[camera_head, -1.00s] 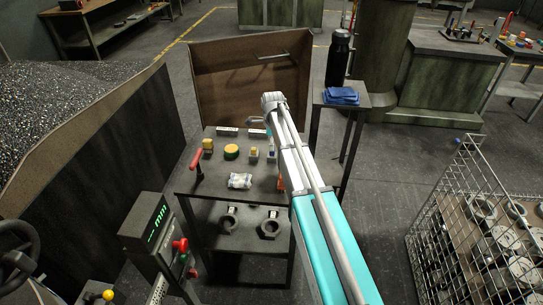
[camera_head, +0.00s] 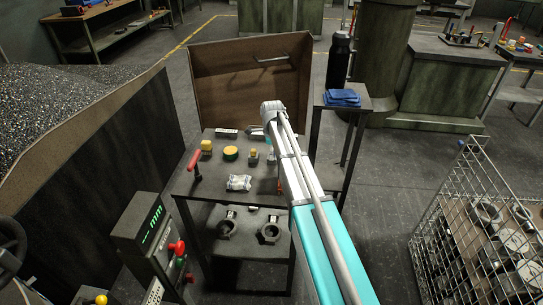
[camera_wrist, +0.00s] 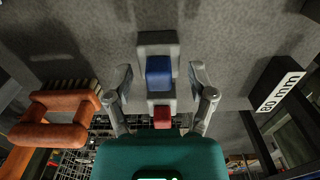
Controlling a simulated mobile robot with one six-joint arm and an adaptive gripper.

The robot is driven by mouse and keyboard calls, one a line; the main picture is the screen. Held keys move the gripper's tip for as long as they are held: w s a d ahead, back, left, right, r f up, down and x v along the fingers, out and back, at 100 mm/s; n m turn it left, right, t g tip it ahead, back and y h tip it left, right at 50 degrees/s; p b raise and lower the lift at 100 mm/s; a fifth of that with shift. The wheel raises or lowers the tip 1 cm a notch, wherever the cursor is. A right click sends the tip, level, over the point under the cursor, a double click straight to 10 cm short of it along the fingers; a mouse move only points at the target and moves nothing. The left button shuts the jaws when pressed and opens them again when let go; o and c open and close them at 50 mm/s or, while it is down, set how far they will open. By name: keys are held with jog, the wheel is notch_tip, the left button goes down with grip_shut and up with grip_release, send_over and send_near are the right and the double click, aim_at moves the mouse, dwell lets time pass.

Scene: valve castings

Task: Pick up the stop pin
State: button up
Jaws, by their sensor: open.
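In the wrist view my gripper (camera_wrist: 160,98) is open, with its two fingers on either side of a small blue block (camera_wrist: 159,73) on a grey block-shaped holder (camera_wrist: 158,42). A small red block (camera_wrist: 162,117) sits just nearer, also between the fingers. Neither is clasped. I cannot tell for certain which piece is the stop pin.
An orange-handled brush (camera_wrist: 60,118) lies left of the gripper; a dark block marked 80 mm (camera_wrist: 278,88) lies right. The bench also carries a red-handled clamp (camera_head: 195,163), a round yellow piece (camera_head: 230,153) and a crumpled white packet (camera_head: 239,183). A brown panel (camera_head: 220,85) stands behind.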

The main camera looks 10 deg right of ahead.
grip_shut()
dwell(0.3)
jog(key=shift+r, duration=0.1)
jog(key=shift+r+p, duration=0.95)
jog(key=shift+p, duration=0.15)
jog(key=s+r+p, duration=1)
jog(key=s+r, duration=0.1)
jog(key=s, duration=0.3)
jog(key=shift+a+p, duration=0.4)
jog(key=shift+s+f, duration=0.1)
jog(key=shift+s, duration=0.1)
